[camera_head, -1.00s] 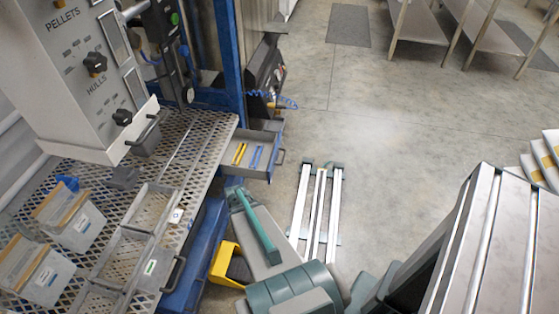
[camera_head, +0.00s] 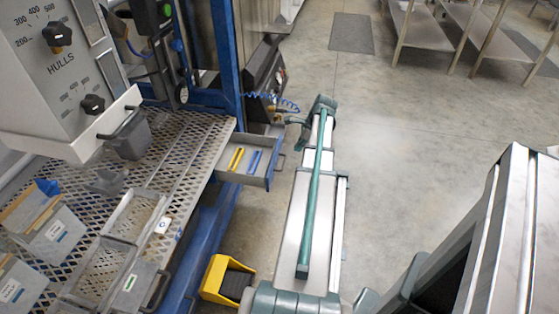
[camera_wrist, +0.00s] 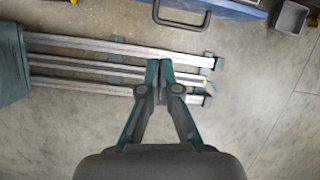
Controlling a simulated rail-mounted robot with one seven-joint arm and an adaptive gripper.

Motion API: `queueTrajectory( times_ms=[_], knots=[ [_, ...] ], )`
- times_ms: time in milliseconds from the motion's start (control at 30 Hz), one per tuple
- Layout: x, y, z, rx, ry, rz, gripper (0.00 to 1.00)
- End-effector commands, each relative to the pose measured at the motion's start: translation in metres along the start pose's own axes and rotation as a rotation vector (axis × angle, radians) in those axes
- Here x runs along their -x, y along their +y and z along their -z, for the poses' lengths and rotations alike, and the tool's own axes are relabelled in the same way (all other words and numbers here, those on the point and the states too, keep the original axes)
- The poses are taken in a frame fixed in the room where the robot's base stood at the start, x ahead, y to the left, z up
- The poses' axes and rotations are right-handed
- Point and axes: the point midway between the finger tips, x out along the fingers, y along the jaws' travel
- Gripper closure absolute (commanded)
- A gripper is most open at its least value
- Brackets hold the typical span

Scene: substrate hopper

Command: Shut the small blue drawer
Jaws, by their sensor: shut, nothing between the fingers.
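The small blue drawer (camera_head: 266,176) stands pulled out from under the right edge of the mesh table in the head view, with a yellow and a blue item inside. Its dark handle (camera_head: 282,162) is on the right side. In the wrist view, the handle (camera_wrist: 182,22) and part of the drawer's blue front (camera_wrist: 225,8) show at the top. My gripper (camera_wrist: 160,78) is shut and empty. Its fingers point toward the handle, with a visible gap between them. In the head view my arm reaches past the drawer's right side, and the fingertips are hard to make out.
Open floor lies to the right.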

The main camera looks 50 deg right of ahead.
Motion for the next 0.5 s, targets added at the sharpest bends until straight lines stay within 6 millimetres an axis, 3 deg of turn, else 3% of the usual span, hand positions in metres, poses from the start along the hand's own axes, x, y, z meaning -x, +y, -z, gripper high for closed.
queueTrajectory(
  times_ms=[200,367,500],
  knots=[
    [-0.001,0.004,-0.004,-0.199,-0.018,-0.022,1.0],
    [-0.009,0.004,-0.004,-0.229,-0.017,-0.023,1.0],
    [-0.027,0.005,-0.004,-0.227,-0.017,-0.024,1.0]
  ],
)
